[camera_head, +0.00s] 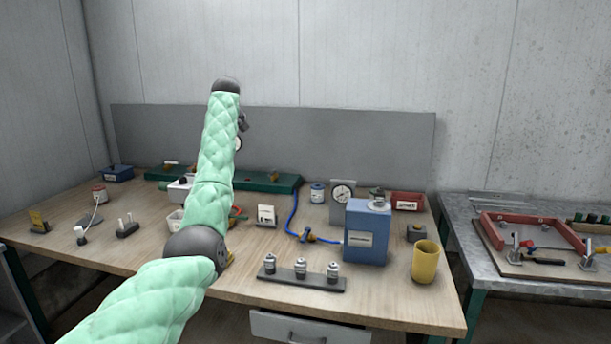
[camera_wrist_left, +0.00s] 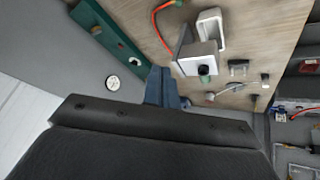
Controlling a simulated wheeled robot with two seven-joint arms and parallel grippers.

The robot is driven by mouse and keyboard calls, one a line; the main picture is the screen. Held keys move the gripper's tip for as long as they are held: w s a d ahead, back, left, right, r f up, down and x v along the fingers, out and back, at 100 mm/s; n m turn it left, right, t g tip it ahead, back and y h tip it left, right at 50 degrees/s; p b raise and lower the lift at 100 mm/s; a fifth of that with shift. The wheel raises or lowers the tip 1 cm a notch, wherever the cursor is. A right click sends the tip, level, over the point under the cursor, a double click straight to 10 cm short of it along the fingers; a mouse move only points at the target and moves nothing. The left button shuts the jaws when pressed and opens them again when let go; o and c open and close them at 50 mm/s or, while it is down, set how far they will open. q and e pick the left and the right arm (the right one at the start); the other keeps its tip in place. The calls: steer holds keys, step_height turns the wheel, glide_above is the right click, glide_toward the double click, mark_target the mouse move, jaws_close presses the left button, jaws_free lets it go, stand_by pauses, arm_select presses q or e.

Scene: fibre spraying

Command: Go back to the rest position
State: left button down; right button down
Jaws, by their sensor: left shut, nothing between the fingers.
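My left arm, in a padded green sleeve, reaches up across the head view from the lower left. My left gripper (camera_head: 243,122) is mostly hidden behind its wrist, raised in front of the grey back panel. In the left wrist view the gripper (camera_wrist_left: 166,88) shows as dark blue fingers, shut and empty, over the bench. My right gripper is in neither view.
The wooden bench (camera_head: 150,250) holds a blue box (camera_head: 367,232), a yellow cup (camera_head: 425,261), a dark strip (camera_head: 300,278) with small metal parts, a gauge (camera_head: 342,194) and a blue hose (camera_head: 292,222). A metal table (camera_head: 470,215) with a red frame (camera_head: 530,218) stands at right.

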arm_select(q)
steer(key=s+r+m+t, duration=0.3)
steer(key=s+r, duration=0.1)
steer(key=r, duration=0.1)
steer(key=s+d+f+m+h, duration=0.1)
steer(key=s+d+f+m, duration=0.15)
steer(key=s+f, duration=1.15)
steer(key=s+d+f+m+h, duration=0.15)
steer(key=s+d+f, duration=0.25)
steer(key=s+f, duration=1.05)
steer(key=s+d+f+m+h, duration=0.1)
steer(key=s+d+f+m, duration=0.15)
steer(key=s+f, duration=1.1)
steer(key=s+f+g, duration=0.4)
steer(key=s+f, duration=1.1)
steer(key=s, duration=0.2)
steer(key=s+d+f+g, duration=0.1)
steer(key=s+f+g, duration=0.2)
steer(key=s+f, duration=1.2)
steer(key=s, duration=0.3)
steer(key=shift+d+f+g, duration=0.15)
steer(key=shift+d+g, duration=0.1)
steer(key=shift+g, duration=0.15)
steer(key=shift+y, duration=0.25)
